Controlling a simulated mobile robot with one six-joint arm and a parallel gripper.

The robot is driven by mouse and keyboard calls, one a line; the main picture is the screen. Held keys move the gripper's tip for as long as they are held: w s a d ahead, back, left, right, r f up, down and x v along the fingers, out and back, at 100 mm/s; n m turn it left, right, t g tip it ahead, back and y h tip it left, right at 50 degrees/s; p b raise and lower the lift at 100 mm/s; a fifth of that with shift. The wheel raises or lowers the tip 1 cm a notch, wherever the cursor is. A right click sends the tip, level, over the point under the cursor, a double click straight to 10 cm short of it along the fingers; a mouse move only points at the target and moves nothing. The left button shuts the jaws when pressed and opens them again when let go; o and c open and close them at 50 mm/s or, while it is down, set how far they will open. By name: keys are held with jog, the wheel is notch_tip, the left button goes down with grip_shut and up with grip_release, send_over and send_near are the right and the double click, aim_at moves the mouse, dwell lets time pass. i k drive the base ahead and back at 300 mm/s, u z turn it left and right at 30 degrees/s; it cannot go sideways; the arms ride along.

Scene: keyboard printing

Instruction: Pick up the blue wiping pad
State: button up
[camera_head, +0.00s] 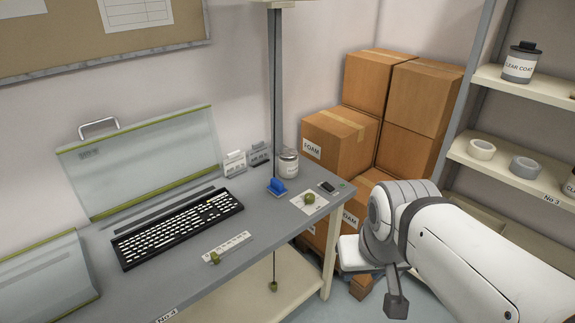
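The blue wiping pad (277,187) is a small bright blue piece on the grey workbench top, right of the keyboard and left of a white jar. My white arm fills the lower right, beyond the bench's right edge and well apart from the pad. A white part and a dark grey part of my gripper (390,297) show at the arm's lower end. Its fingers cannot be made out clearly, and I see nothing held.
The black keyboard (178,227) lies on the bench (262,236). A white jar (287,164) and a small card with a green knob (309,199) are near the pad. A grey post (276,85) rises behind it. Cardboard boxes (404,90) stand behind my arm.

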aim_at(276, 188)
jog(key=z, duration=0.05)
jog(key=i, duration=1.3)
jog(key=u, duration=0.55)
